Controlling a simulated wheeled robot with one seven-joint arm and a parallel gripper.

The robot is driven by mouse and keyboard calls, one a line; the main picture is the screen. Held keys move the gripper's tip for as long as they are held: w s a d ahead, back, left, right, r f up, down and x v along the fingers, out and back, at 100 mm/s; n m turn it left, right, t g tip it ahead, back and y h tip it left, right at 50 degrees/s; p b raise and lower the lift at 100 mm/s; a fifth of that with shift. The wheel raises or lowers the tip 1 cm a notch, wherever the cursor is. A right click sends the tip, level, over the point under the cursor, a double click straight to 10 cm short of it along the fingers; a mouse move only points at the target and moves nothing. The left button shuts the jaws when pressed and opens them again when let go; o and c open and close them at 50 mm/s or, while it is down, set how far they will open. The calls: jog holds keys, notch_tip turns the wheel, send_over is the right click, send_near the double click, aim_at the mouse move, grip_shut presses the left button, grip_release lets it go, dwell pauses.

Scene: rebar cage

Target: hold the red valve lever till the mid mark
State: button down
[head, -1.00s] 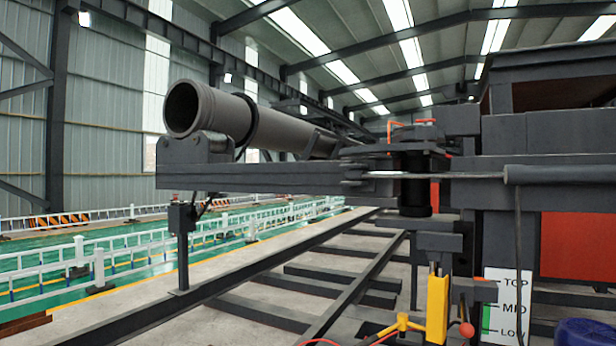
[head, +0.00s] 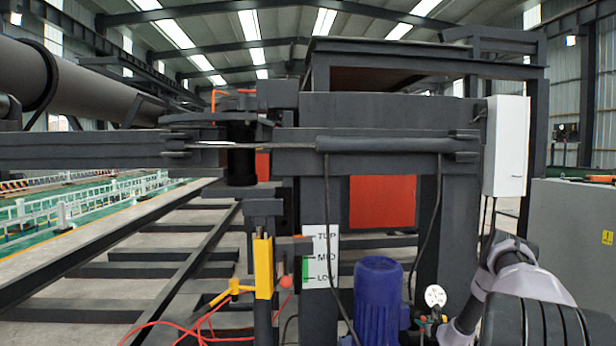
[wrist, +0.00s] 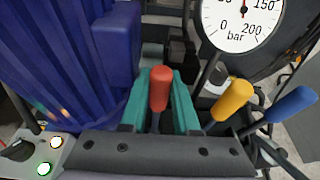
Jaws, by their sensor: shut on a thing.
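In the wrist view the red lever (wrist: 159,88) stands between the teal fingers of my gripper (wrist: 160,76). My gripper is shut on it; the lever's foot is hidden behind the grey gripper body. The white mark board (head: 320,255), lettered TOP, MID and LOW, shows in the head view on a dark post. A green strip runs along its left edge by MID and LOW. In the head view my arm reaches in at the lower right; I cannot make out the fingers there.
A yellow lever (wrist: 233,98) and a blue lever (wrist: 292,104) stand close to the right of my gripper. A round pressure gauge (wrist: 243,20) is above them. The blue motor (head: 378,298) stands left of my arm. A grey cabinet (head: 575,222) is at the right.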

jog(key=shift+w+g, duration=0.4)
jog(key=shift+w, duration=0.1)
